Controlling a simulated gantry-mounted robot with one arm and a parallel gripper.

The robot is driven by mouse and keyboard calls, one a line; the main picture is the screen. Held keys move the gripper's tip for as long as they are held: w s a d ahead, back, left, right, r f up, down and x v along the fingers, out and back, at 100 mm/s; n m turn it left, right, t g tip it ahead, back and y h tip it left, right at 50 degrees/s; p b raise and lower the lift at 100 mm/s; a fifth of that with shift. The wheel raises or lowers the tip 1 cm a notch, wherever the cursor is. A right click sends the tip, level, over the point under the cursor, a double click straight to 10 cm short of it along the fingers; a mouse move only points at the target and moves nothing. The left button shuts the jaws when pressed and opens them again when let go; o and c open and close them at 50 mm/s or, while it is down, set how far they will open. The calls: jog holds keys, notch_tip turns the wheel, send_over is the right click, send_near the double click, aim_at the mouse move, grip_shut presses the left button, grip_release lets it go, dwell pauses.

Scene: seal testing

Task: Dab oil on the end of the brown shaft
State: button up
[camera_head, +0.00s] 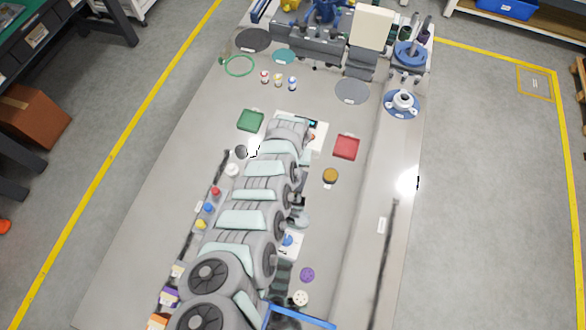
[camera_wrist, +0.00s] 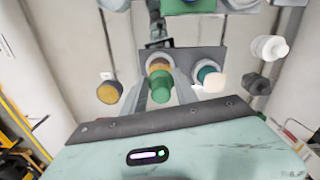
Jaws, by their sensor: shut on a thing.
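My gripper (camera_wrist: 160,92) is in the middle of the wrist view, its fingers closed on the sides of a small green cylinder (camera_wrist: 161,92). A brown-tan round end (camera_wrist: 158,65) shows just beyond the green cylinder and looks like the brown shaft. I cannot tell whether the two touch. Beside it, a teal round end (camera_wrist: 206,73) shows in front of the same grey plate (camera_wrist: 212,54). In the head view my arm hides the gripper, the green cylinder and most of the white plate (camera_head: 320,136) beneath it. Amber liquid in a round pot (camera_head: 330,176) stands to the right; the pot also shows in the wrist view (camera_wrist: 109,92).
A green tray (camera_head: 251,120) and a red tray (camera_head: 346,146) lie either side of the arm. A dark grey cap (camera_head: 241,152) and a white cap (camera_head: 232,170) stand close on the left. Small bottles (camera_head: 278,80) stand farther back. The bench's right strip is mostly clear.

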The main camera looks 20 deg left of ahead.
jog(key=shift+r+p, duration=2.2)
jog(key=shift+r, duration=0.05)
jog(key=shift+w, duration=0.1)
